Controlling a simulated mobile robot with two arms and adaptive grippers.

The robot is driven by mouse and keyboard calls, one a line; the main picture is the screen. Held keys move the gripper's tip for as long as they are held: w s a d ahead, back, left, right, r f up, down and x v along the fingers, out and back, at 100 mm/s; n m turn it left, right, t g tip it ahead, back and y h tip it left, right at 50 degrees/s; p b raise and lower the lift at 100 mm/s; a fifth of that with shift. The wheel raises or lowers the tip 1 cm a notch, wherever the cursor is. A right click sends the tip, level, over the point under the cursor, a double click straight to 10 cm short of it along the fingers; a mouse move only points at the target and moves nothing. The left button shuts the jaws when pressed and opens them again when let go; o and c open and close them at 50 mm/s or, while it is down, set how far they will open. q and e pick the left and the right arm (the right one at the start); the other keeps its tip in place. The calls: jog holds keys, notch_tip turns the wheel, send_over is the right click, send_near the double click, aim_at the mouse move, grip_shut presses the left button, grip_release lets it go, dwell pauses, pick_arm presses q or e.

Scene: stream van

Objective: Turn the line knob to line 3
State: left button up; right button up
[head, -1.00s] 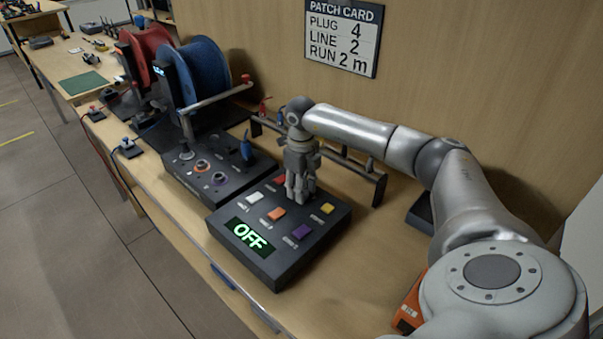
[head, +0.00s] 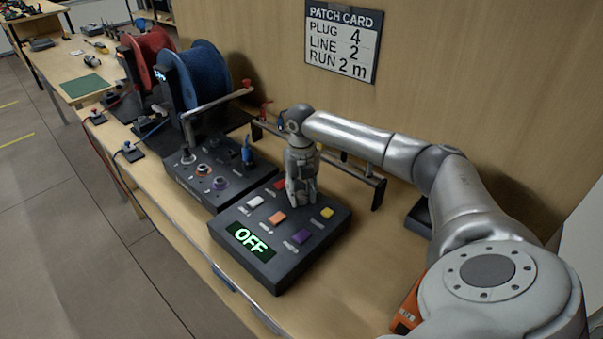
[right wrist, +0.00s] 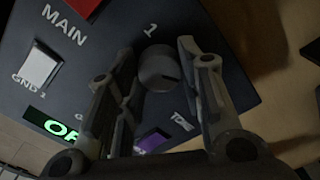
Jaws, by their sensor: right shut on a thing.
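The black control box (head: 228,254) stands on the bench in the head view, with coloured buttons and a lit display (head: 250,239) reading OFF. My right gripper (head: 301,196) points down at the back part of the box. In the right wrist view, a dark round knob (right wrist: 158,68) sits between the fingers of my right gripper (right wrist: 157,56), which is shut on it. A label 1 is printed beside the knob; other position labels are hidden by the fingers. In the head view the knob is hidden by the gripper. My left gripper is not in view.
A second box (head: 200,177) with sockets and a blue plug (head: 247,152) stands at the left. Behind are a blue reel (head: 208,78), a red reel (head: 153,50) and a low rail (head: 350,168). The patch card (head: 343,42) reads plug 4, line 2, run 2 m.

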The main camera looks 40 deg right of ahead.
aim_at(302, 195)
jog(key=shift+w+r, duration=0.1)
dwell(0.3)
jog(key=o, duration=1)
jog(key=shift+o, duration=0.2)
notch_tip(302, 195, up, 12)
